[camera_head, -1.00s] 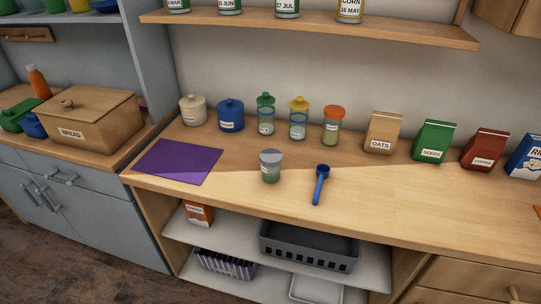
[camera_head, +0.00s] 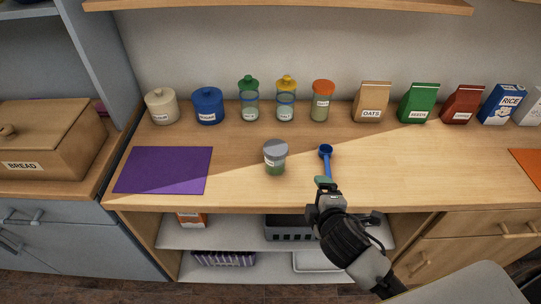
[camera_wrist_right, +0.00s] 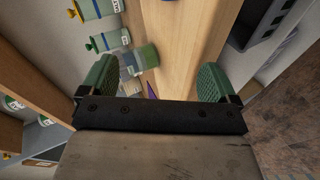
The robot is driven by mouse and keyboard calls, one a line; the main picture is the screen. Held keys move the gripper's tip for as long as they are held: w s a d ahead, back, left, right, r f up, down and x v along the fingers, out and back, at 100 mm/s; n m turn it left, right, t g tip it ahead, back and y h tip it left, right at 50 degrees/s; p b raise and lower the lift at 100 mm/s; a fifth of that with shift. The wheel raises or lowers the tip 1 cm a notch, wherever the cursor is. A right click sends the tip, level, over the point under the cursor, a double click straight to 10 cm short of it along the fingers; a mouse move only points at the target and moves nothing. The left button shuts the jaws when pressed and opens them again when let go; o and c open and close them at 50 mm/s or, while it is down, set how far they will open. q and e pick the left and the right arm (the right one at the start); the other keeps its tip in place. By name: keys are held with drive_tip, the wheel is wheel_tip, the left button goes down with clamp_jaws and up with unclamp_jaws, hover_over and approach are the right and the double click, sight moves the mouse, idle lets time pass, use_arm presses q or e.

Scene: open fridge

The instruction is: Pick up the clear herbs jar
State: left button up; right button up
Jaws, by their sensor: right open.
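The clear jar with a grey lid and green contents (camera_head: 275,157) stands upright near the front of the counter, just left of the blue scoop. I take it for the herbs jar; its label is not readable. My right gripper (camera_head: 325,184) is at the counter's front edge, right of the jar and apart from it. In the right wrist view my right gripper (camera_wrist_right: 160,82) shows two green fingers wide apart with nothing between them. My left gripper is not in view.
The blue scoop (camera_head: 326,160) lies close beyond my right gripper. A purple mat (camera_head: 165,170) lies left of the jar. Lidded jars, including one with an orange lid (camera_head: 322,100), and packets such as oats (camera_head: 371,102) line the back.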

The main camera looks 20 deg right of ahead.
sight(283, 161)
drive_tip(key=w+a+r+n+t+y, duration=0.1)
drive_tip(key=w+r+n+t+y, duration=0.3)
drive_tip(key=n, duration=1)
drive_tip(key=w+a+r+n+g+y, duration=0.1)
drive_tip(key=w+r+n+y, duration=0.2)
drive_tip(key=w+n+y, duration=0.7)
drive_tip(key=s+f+n+h+b, duration=0.1)
drive_tip(key=f, duration=0.1)
drive_tip(key=s+f+n+h+b, duration=0.1)
drive_tip(key=f, duration=0.2)
drive_tip(key=s+f+n+h+b, duration=0.1)
drive_tip(key=f, duration=0.2)
drive_tip(key=shift+s+f+b, duration=0.1)
drive_tip(key=shift+s+b, duration=0.2)
drive_tip(key=shift+s, duration=0.05)
drive_tip(key=shift+w+a+r+p, duration=0.2)
drive_tip(key=shift+w+r+p, duration=0.05)
drive_tip(key=shift+w+p, duration=0.05)
drive_tip(key=p+x, duration=0.1)
drive_tip(key=x, duration=0.6)
drive_tip(key=shift+f, duration=0.2)
drive_tip(key=shift+d, duration=0.1)
drive_tip(key=c, duration=1.1)
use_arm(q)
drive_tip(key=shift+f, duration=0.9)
use_arm(e)
drive_tip(key=shift+r, duration=0.15)
